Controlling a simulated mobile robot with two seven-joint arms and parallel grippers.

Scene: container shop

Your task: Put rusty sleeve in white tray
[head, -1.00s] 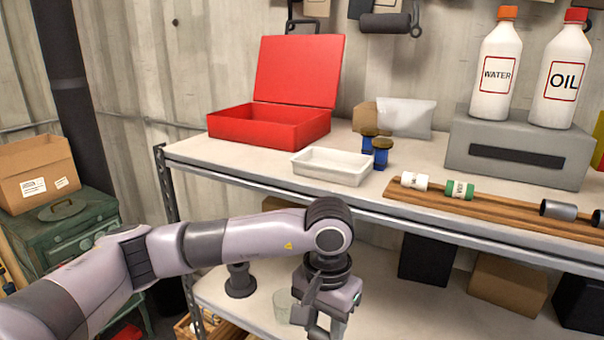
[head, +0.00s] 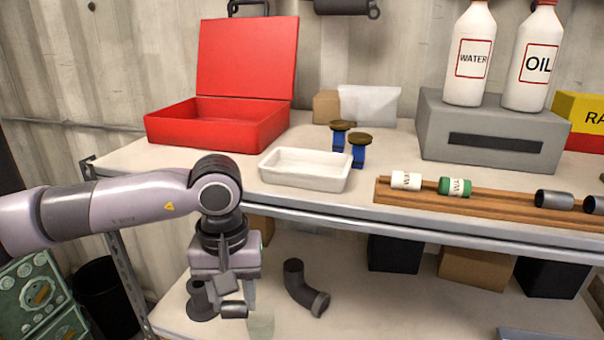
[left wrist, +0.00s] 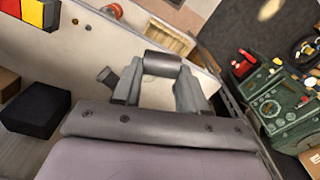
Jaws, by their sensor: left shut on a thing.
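The white tray (head: 300,183) is empty and stands at the front of the upper shelf, right of the red box. My left gripper (head: 234,308) hangs below and left of the tray, in front of the lower shelf. It is shut on a short dark grey sleeve (head: 233,311), held sideways between the fingers. The left wrist view shows the same sleeve (left wrist: 162,64) between the tips of the left gripper (left wrist: 160,70). Rust on it is hard to make out. My right gripper is not in view.
The open red box (head: 215,130) stands left of the tray, and two blue items with brown tops (head: 357,152) behind it. A wooden rack (head: 400,197) lies to the right. The shelf edge (head: 330,216) lies between gripper and tray. A pipe elbow (head: 302,290) is on the lower shelf.

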